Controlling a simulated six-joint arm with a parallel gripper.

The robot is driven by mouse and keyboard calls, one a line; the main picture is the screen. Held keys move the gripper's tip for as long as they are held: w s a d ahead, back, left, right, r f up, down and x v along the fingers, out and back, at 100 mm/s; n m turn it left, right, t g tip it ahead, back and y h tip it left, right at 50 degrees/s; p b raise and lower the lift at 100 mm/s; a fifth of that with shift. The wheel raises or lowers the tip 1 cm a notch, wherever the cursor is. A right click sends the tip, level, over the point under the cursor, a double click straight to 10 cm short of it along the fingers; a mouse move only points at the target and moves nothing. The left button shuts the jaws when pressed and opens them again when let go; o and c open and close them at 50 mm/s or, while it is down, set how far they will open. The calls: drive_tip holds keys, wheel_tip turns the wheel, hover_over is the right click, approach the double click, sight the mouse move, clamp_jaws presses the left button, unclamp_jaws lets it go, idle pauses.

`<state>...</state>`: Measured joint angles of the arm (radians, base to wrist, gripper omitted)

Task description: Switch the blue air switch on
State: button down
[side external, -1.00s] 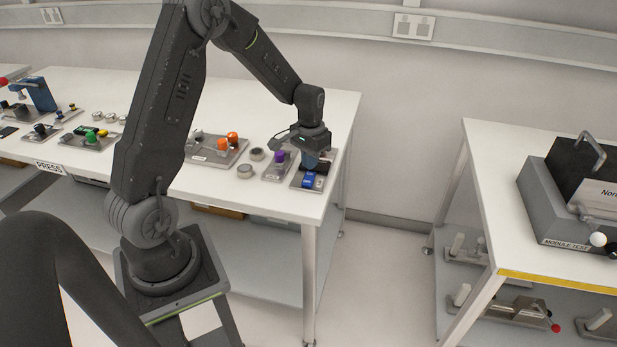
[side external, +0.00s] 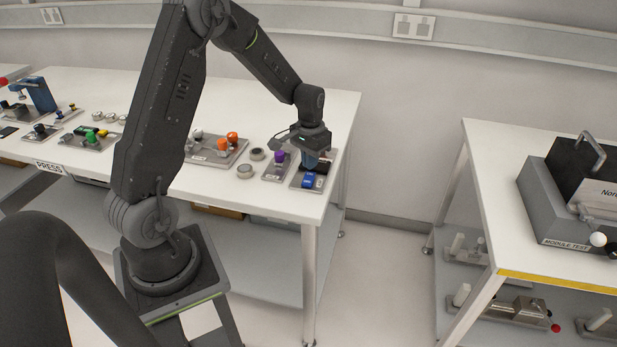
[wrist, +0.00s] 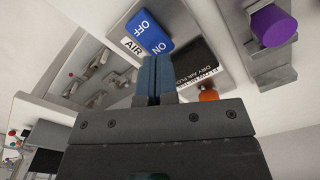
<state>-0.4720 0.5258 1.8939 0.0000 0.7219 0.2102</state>
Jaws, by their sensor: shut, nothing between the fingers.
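The blue air switch (wrist: 150,30) is a rocker with white OFF and ON lettering and an AIR label beside it. In the wrist view its ON end is nearest my fingertips. It also shows in the side external view as a small blue block (side external: 308,181) at the bench's right end. My gripper (wrist: 157,60) is shut and empty, its two blue fingers together. The tips overlap the edge of the ON end; I cannot tell whether they touch it. In the side external view my gripper (side external: 311,162) points down over the switch's plate.
A black block with a dry air flow label (wrist: 200,60) is right beside the fingers, with an orange part (wrist: 208,95) near it. A purple knob (wrist: 273,25) stands on the neighbouring plate. Orange knobs (side external: 232,138) and grey round parts (side external: 245,171) are further left on the bench.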

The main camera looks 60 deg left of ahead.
sight(310, 174)
drive_tip(key=shift+f, duration=1.35)
idle(0.9)
drive_tip(key=shift+r, duration=3.55)
drive_tip(key=s+d+r+t, duration=0.2)
drive_tip(key=s+d+r, duration=0.1)
drive_tip(key=d+r, duration=0.45)
drive_tip(key=s+d+r+m+t, duration=0.1)
drive_tip(key=s+d+r, duration=0.3)
drive_tip(key=s+d, duration=0.2)
drive_tip(key=s+d+r+m+t, duration=0.2)
drive_tip(key=s+d+r, duration=0.2)
drive_tip(key=s, duration=0.6)
drive_tip(key=shift+d+r+t, duration=0.2)
drive_tip(key=shift+d+t, duration=0.1)
drive_tip(key=shift+d, duration=0.75)
